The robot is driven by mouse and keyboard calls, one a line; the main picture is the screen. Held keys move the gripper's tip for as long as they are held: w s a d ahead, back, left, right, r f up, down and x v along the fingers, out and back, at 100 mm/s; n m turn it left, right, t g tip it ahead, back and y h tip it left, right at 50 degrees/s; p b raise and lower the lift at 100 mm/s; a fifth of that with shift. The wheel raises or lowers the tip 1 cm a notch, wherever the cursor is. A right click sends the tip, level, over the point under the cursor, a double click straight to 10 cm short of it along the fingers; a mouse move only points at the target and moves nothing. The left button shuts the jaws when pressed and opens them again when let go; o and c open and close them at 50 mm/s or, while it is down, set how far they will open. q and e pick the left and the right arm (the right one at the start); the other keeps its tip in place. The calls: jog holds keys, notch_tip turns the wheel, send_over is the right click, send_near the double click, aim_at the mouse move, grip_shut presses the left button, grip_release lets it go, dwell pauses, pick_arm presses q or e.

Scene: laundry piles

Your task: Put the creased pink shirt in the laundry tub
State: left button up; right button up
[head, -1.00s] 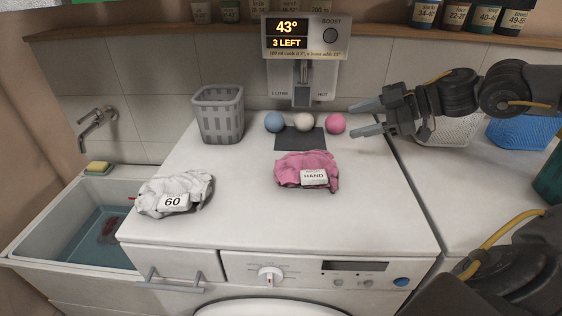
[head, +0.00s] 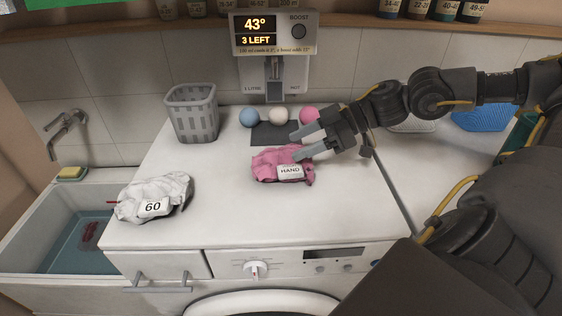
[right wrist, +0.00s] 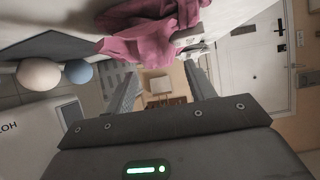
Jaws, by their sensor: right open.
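The creased pink shirt (head: 272,163) lies crumpled on the white machine top, with a white tag reading HAND on it. My right gripper (head: 298,145) is open, its fingertips at or just above the shirt's far right side; I cannot tell whether they touch. In the right wrist view the pink shirt (right wrist: 150,35) is beyond the open fingers of my right gripper (right wrist: 160,85), and nothing is between them. The laundry tub (head: 50,215) is the sink at the left, with water and a dark red item in it. My left gripper is not in view.
A white crumpled garment (head: 165,192) tagged 60 lies between the shirt and the tub. A grey basket (head: 192,112) and blue, cream and pink balls (head: 278,116) stand at the back. A dispenser (head: 273,55) reads 43° and 3 LEFT. The machine top's front middle is clear.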

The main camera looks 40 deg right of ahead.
aim_at(284, 149)
jog(key=shift+w+a+p, duration=0.1)
jog(key=shift+a+p, duration=0.15)
jog(key=shift+p, duration=0.05)
jog(key=shift+w+a+f+p, duration=0.2)
jog(key=shift+w+a+p, duration=0.4)
jog(key=shift+a+p, duration=0.25)
jog(key=shift+w+a+f, duration=0.1)
jog(key=shift+w+f, duration=0.2)
jog(key=shift+f, duration=0.2)
jog(key=shift+w+a+f+b, duration=0.1)
jog(key=shift+w+f+b, duration=0.15)
jog(key=shift+b, duration=0.1)
jog(key=shift+w+a+f, duration=0.1)
jog(key=shift+a, duration=0.35)
jog(key=shift+w+a+b, duration=0.1)
jog(key=shift+b, duration=0.2)
